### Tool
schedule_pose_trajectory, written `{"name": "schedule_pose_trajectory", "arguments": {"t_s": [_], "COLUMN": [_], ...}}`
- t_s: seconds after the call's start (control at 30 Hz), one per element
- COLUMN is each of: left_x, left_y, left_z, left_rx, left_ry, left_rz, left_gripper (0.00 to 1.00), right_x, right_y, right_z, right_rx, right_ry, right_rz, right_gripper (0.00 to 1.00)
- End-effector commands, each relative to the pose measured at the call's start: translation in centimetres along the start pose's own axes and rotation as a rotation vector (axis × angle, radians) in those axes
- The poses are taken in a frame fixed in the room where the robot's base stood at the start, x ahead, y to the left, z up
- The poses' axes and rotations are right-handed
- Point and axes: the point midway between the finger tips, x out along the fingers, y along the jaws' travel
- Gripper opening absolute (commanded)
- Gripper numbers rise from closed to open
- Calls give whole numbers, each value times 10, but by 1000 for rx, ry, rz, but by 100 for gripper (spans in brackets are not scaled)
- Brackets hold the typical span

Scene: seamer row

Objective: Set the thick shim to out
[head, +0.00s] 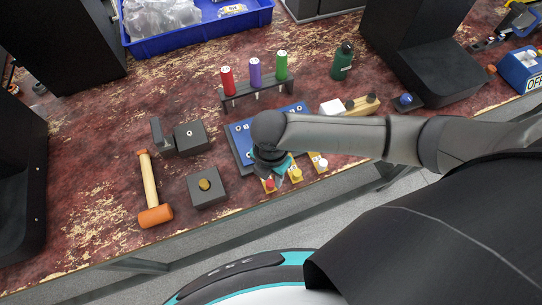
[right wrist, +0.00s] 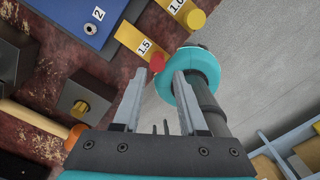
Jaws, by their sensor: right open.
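The shim block, a blue plate (head: 240,137) on a dark base, lies near the table's front edge. Yellow shim tabs stick out from its front side. The tab marked 1.5 (right wrist: 139,42) carries a red knob (head: 270,184); the one marked 1.0 (right wrist: 177,8) has a yellow knob (head: 296,175). A third tab has a white knob (head: 323,163). My right gripper (head: 268,174) is over the front of the block, hiding part of it. In the right wrist view its open jaws (right wrist: 160,82) point at the red knob (right wrist: 157,62), which appears just beyond the fingertips.
Left of the block are a dark box with a brass knob (head: 204,184), a mallet (head: 153,200) and a dark block (head: 190,138). Behind stands a rack (head: 238,96) with red, purple and green handles. A green bottle (head: 342,61) stands behind right. Floor lies past the front edge.

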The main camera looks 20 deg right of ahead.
Motion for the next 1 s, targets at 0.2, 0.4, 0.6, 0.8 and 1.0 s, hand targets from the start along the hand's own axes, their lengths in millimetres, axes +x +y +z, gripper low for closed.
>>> {"name": "schedule_pose_trajectory", "arguments": {"t_s": [0.2,0.4,0.6,0.8,1.0], "left_x": [-17,-24,-26,-26,-26], "left_y": [0,-1,-1,-1,-1], "left_z": [-2,-2,-2,-2,-2], "left_rx": [0,0,0,0,0], "left_ry": [0,0,0,0,0], "left_rz": [0,0,0,0,0], "left_gripper": [62,62,62,62,62], "right_x": [-58,-92,-105,-106,-105], "right_y": [1,0,-1,-1,0], "right_z": [1,1,0,0,0], "right_rx": [0,1,1,1,1], "right_ry": [-1,-2,-1,0,0], "right_rz": [4,1,-2,-2,-1], "right_gripper": [42,42,42,42,42]}}
